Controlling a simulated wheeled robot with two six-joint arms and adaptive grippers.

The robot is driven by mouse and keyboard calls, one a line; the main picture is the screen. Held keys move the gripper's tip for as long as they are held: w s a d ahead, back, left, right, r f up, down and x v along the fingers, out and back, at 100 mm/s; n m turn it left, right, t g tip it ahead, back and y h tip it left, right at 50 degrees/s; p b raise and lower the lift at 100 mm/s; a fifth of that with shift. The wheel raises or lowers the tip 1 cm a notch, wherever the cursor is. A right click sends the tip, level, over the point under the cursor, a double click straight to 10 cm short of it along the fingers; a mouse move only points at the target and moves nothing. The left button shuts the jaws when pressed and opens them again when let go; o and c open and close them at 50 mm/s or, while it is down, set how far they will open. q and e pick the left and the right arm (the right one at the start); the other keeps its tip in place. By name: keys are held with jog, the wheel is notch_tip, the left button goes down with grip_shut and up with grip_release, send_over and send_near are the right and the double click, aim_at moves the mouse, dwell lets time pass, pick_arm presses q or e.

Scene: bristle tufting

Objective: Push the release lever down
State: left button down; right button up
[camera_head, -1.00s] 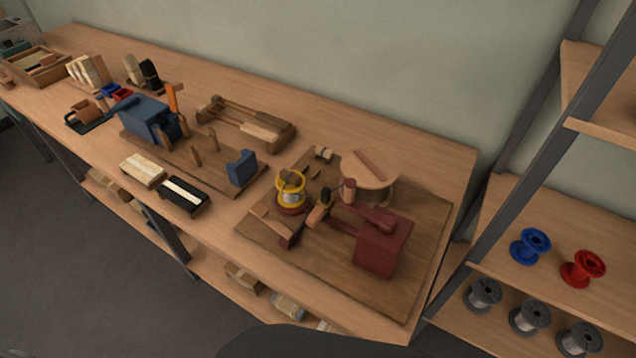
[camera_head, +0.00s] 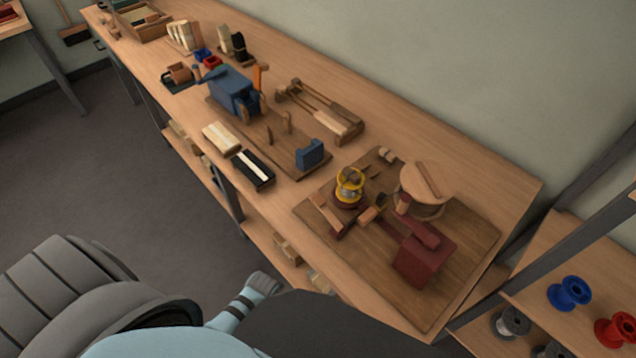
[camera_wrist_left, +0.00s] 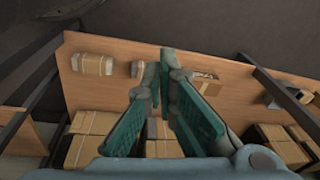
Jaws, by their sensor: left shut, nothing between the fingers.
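In the head view a blue machine (camera_head: 232,92) stands on a wooden base, with an upright orange lever (camera_head: 257,76) at its right side. A dark red machine (camera_head: 424,258) with a red arm stands on a brown board at the near right end of the bench. Which part is the release lever I cannot tell for certain. In the left wrist view my left gripper (camera_wrist_left: 165,68) is shut and empty, over a shelf with boxes and apart from both machines. In the head view part of my left arm shows at the bottom; its fingers do not. My right gripper is not in view.
On the bench (camera_head: 490,180) are a yellow-rimmed spool (camera_head: 350,185), a round wooden piece (camera_head: 424,184), a wooden rack (camera_head: 320,110) and brush blocks (camera_head: 252,169). Cardboard boxes (camera_wrist_left: 92,64) lie on the shelf below. Blue (camera_head: 568,293) and red spools stand on the right rack.

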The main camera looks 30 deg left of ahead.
pick_arm(q)
jog(key=w+d+r+p, duration=0.1)
jog(key=w+r+p, duration=0.35)
jog(key=r, duration=0.75)
jog(key=w+r+p, duration=0.3)
jog(key=w+r, duration=0.3)
jog(key=r, duration=0.6)
jog(key=m+g, duration=0.3)
send_near(320, 198)
jog(key=shift+s+a+r+h, duration=0.25)
jog(key=shift+r+h, duration=0.05)
jog(key=shift+r, duration=0.05)
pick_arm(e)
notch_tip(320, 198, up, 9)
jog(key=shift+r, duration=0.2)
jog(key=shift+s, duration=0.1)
pick_arm(q)
jog(key=f, duration=0.6)
jog(key=shift+s+a+f+b, duration=0.15)
jog(key=shift+s+f+b, duration=0.1)
jog(key=shift+b, duration=0.1)
jog(key=shift+f, duration=0.35)
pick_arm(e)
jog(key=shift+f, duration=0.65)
